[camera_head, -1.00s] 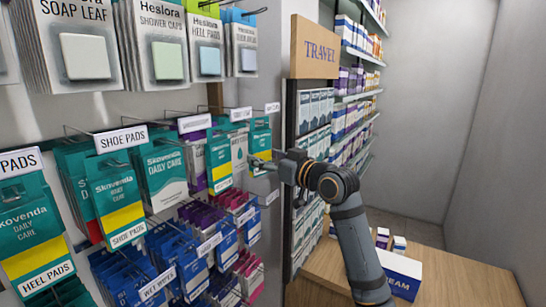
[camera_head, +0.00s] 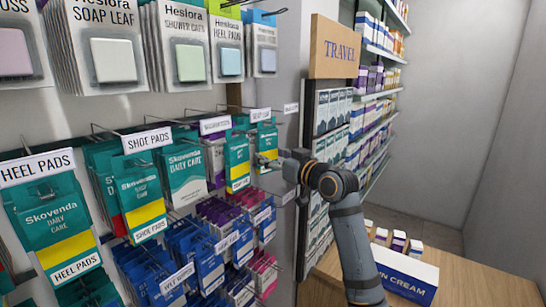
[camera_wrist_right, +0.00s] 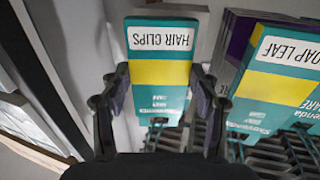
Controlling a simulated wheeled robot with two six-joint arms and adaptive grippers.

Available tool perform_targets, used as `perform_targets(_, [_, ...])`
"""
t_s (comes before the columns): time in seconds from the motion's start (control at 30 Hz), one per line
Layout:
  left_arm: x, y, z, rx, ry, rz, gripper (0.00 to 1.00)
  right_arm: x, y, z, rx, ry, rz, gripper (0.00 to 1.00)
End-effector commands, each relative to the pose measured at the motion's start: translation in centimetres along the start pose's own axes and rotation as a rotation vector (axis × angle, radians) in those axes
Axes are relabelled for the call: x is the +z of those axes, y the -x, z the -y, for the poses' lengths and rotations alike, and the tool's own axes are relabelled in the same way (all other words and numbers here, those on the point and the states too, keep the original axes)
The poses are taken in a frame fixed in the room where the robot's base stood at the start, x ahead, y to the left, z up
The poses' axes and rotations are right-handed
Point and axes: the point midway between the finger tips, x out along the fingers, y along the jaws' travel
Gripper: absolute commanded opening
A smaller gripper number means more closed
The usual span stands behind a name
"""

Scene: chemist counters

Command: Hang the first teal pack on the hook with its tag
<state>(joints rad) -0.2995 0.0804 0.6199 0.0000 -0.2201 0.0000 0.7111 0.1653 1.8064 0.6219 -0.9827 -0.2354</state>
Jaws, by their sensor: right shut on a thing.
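My right gripper (camera_head: 268,160) is shut on a teal pack (camera_head: 267,141) at the far end of the hanging row. In the right wrist view the pack (camera_wrist_right: 160,98) sits between the two fingers (camera_wrist_right: 160,85). It has a yellow band and a white label that reads HAIR CLIPS, upside down. In the head view a small white tag (camera_head: 261,115) shows just above this pack, and another white tag (camera_head: 291,108) shows to its right with no pack visible under it. Whether the pack's hole is on a hook cannot be seen. My left gripper is not in view.
A neighbouring teal pack (camera_head: 237,161) hangs close to the left; in the wrist view one labelled SOAP LEAF (camera_wrist_right: 270,80) is beside the fingers. Blue packs (camera_head: 185,255) hang below. A TRAVEL sign (camera_head: 335,47) and shelving stand right, with a wooden counter (camera_head: 470,280).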

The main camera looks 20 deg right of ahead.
Motion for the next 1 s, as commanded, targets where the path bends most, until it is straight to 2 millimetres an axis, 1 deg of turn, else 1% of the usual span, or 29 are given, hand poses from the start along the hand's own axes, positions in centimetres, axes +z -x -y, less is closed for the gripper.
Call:
perform_targets(0.27, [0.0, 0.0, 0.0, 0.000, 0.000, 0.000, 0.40, 0.0, 0.0, 0.0, 0.000, 0.000, 0.000, 0.32])
perform_targets(0.3, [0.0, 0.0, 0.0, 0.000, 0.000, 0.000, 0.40, 0.0, 0.0, 0.0, 0.000, 0.000, -0.001, 0.67])
perform_targets(0.47, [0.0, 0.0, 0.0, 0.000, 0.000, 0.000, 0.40, 0.0, 0.0, 0.0, 0.000, 0.000, 0.000, 0.88])
perform_targets(0.77, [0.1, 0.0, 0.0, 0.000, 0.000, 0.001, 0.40, 0.0, 0.0, 0.0, 0.000, 0.000, 0.000, 0.88])
perform_targets(0.83, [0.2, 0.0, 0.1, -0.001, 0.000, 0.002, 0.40, 0.0, 0.3, -0.1, 0.001, 0.001, 0.000, 0.88])
perform_targets(0.93, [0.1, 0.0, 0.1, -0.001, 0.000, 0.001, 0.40, 0.0, 1.6, -0.2, 0.003, 0.003, -0.001, 0.88])
perform_targets(1.0, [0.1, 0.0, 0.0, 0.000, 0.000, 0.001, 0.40, 0.1, 3.2, -0.1, 0.003, 0.007, 0.001, 0.88])
